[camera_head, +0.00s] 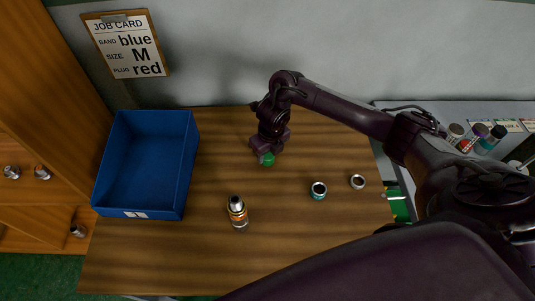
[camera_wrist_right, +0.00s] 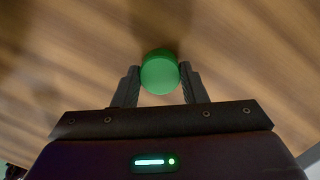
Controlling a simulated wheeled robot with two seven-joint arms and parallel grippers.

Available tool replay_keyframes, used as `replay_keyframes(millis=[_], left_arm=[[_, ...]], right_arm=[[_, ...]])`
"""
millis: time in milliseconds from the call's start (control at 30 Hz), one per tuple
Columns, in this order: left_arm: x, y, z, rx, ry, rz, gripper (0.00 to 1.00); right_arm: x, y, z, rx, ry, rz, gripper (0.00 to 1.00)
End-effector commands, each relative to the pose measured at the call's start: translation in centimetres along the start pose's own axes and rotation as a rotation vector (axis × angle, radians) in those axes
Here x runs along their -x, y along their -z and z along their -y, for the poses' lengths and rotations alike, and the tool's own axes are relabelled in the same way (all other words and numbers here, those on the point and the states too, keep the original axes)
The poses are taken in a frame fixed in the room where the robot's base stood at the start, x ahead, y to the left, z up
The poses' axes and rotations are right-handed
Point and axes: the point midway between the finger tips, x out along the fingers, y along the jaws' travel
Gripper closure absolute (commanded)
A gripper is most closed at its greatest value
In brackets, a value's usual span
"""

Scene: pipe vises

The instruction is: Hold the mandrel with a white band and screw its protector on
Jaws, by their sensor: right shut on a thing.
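My right gripper (camera_head: 266,149) points down over the back middle of the table. It is shut on a round green cap-like piece (camera_head: 267,159), which also shows between the two fingers in the right wrist view (camera_wrist_right: 160,72). I cannot tell whether this is the protector. A short upright cylinder (camera_head: 237,213) with a dark top and an orange and pale band stands nearer the front, left of the gripper and apart from it. I cannot tell if its band is white. My left gripper is not in view.
A blue open bin (camera_head: 187,178) stands at the left of the table. Two small rings or caps, one teal-sided (camera_head: 318,194) and one grey (camera_head: 357,182), stand at the right. A job card (camera_head: 125,45) hangs behind. The front of the table (camera_head: 150,260) is clear.

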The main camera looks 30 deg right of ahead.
Motion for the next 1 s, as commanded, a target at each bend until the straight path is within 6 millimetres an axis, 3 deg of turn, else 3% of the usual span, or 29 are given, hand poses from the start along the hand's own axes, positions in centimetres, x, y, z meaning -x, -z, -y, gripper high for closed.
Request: replay_keyframes(millis=[267,600,800,1000], left_arm=[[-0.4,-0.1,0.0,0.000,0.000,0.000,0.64],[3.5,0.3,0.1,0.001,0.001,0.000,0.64],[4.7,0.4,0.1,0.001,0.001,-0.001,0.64],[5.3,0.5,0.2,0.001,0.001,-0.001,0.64]], right_arm=[[2.3,-0.5,0.1,0.001,0.001,0.005,0.83],[12.0,-1.7,0.2,0.002,0.005,0.008,0.83],[16.1,-2.1,0.1,0.001,0.002,0.006,0.83],[18.6,-2.4,0.1,0.001,0.002,0.004,0.83]])
